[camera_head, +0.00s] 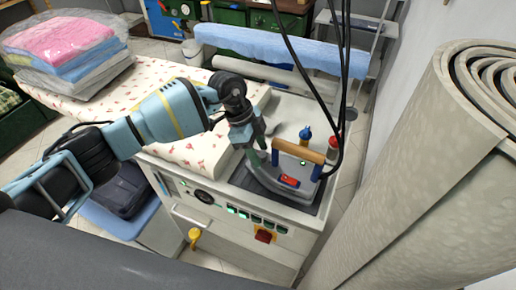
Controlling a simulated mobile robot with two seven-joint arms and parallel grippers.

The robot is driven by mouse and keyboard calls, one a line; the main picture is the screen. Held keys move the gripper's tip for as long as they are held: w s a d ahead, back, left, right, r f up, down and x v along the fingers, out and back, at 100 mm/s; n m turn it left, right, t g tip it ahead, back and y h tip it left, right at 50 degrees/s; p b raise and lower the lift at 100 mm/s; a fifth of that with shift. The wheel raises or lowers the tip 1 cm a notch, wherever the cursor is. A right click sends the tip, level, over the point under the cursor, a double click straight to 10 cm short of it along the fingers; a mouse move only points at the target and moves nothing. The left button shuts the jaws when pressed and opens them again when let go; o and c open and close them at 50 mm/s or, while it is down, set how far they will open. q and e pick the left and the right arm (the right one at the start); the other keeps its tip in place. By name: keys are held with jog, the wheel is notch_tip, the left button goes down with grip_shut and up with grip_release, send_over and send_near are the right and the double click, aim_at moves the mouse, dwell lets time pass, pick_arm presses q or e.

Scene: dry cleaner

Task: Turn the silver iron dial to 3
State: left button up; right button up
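The silver iron (264,180) has a wooden handle (298,151) and rests on a dark pad (312,207) on top of the white ironing station. A small red and blue part (290,182) shows on its upper side; I cannot tell whether it is the dial, and no numbers can be read. My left gripper (263,157) points down at the left end of the iron, beside the handle. Its fingertips look apart, with nothing visibly held. Whether they touch the iron is unclear. My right gripper is not in view.
Black cables (338,80) hang down close to the right of my gripper. A blue bottle (305,134) and a red-topped bottle (334,143) stand behind the iron. A large beige roll (430,190) fills the right side. Bagged folded textiles (70,45) lie on the flowered board (150,75).

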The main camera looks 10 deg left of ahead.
pick_arm(q)
jog(key=c, duration=0.9)
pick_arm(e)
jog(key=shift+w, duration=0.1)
